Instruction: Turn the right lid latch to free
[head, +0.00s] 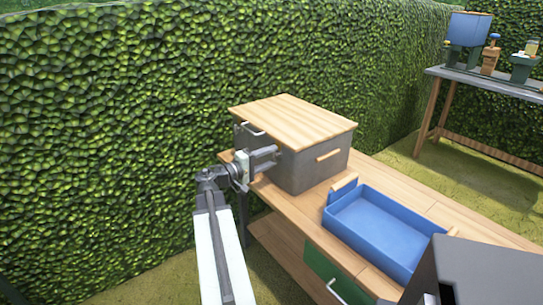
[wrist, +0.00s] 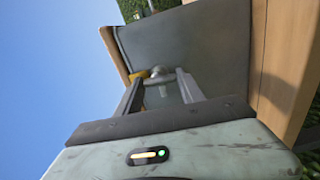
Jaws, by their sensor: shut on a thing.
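A grey box (head: 310,168) with a pale wooden lid (head: 292,115) stands on the wooden bench; the lid lies flat on top. My gripper (head: 272,157) is at the box's left end, below the lid edge. In the wrist view my two fingers (wrist: 163,92) close around a small pale grey latch (wrist: 159,76) on the box's grey wall (wrist: 190,45). A yellow-orange piece (wrist: 137,76) sits beside the latch, near the lid edge. The latch is hidden behind my gripper in the head view, and its exact turn is hard to tell.
A blue tray (head: 333,222) sits on the bench (head: 425,205) to the right of the box. A wooden handle (head: 328,155) is on the box's front. A tall hedge (head: 130,130) rises behind. A far table (head: 490,82) holds pots.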

